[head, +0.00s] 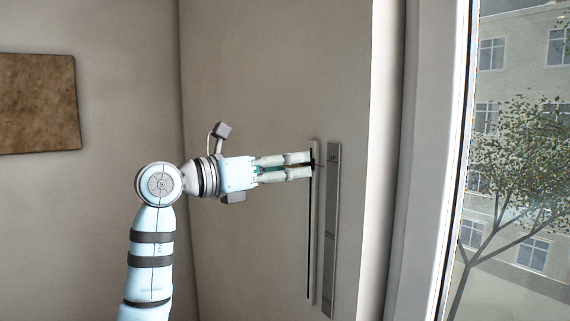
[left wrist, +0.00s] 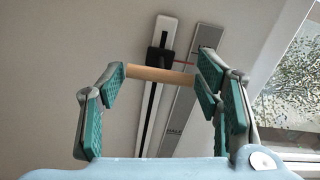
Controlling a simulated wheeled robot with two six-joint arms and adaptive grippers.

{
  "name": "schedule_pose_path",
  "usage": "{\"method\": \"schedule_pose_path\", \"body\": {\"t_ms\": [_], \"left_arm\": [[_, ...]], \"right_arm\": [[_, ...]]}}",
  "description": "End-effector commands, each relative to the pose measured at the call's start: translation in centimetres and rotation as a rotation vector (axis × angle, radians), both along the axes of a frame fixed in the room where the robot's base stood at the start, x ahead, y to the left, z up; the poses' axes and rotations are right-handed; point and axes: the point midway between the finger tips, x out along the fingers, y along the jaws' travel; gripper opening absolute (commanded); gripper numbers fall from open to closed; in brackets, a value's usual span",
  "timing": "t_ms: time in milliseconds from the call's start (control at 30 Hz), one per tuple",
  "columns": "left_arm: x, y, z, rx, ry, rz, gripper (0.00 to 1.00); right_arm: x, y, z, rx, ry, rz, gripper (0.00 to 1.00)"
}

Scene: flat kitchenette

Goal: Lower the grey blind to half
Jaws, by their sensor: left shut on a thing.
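A slider control is on the wall panel: an upright slot rail (head: 312,235) with a black carriage (left wrist: 157,60) near its top. A wooden handle (left wrist: 160,75) sticks out from the carriage. A label strip (head: 332,225) beside the slot has a mark that looks like UP at the top and HALF near its middle. A thin red pointer (head: 319,165) lies by the top mark. My left gripper (head: 306,166) is shut on the wooden handle, with a finger at each end of it in the left wrist view. The grey blind is not seen. My right gripper is not in view.
A window (head: 520,150) at the right shows a building and a tree, with no covering over the part in view. Its pale frame (head: 430,160) stands right of the control. A brown board (head: 38,103) hangs on the left wall.

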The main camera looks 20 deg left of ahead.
Motion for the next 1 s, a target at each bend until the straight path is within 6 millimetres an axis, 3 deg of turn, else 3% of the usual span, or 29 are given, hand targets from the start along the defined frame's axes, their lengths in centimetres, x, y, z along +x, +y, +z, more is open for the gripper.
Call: {"method": "schedule_pose_path", "body": {"t_ms": [33,200,400,567,867,900,1000], "left_arm": [[0.1,0.1,-1.9,0.004,0.004,0.003,0.08],[0.1,0.1,-7.2,0.005,0.006,0.002,0.08],[0.1,0.1,-12.5,0.005,0.007,0.002,0.08],[0.1,0.1,-14.1,0.004,0.004,0.003,0.08],[0.1,0.2,-14.0,0.005,0.002,0.003,0.08],[0.1,0.2,-14.0,0.005,0.002,0.003,0.61],[0.1,0.1,-14.0,0.003,0.002,0.002,0.70]], "right_arm": [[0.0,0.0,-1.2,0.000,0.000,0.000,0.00],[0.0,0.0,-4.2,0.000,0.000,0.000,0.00],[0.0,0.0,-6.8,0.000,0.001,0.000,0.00],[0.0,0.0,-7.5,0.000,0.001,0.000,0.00],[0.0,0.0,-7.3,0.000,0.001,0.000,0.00],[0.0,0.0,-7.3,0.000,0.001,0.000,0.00],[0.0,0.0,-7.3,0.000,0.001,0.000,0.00]]}}
